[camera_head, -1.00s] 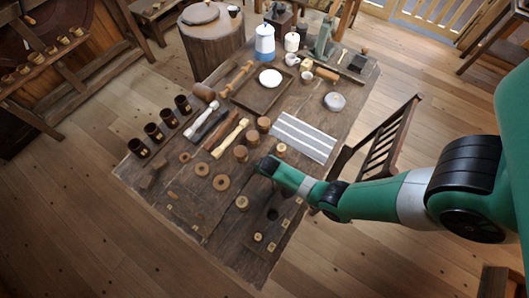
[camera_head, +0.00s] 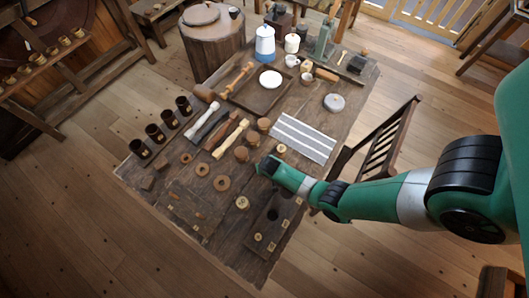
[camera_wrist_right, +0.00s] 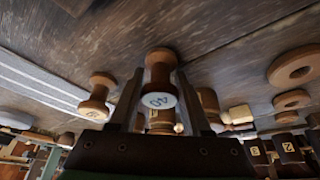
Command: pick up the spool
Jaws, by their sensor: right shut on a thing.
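My right gripper (camera_head: 266,166) is low over the middle of the workbench, its arm coming in from the right. In the head view the gripper hides this spool. I cannot tell whether it touches the bench. A second, lighter spool (camera_wrist_right: 97,97) stands apart to the left in the wrist view. My left gripper is not in view.
Brown wooden pieces (camera_head: 241,153) stand left of the gripper, with flat rings (camera_head: 222,183) nearby. A dark board with a hole (camera_head: 267,229) lies in front. A striped pale mat (camera_head: 303,138) lies behind right. Several dark cups (camera_head: 139,148) line the left edge.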

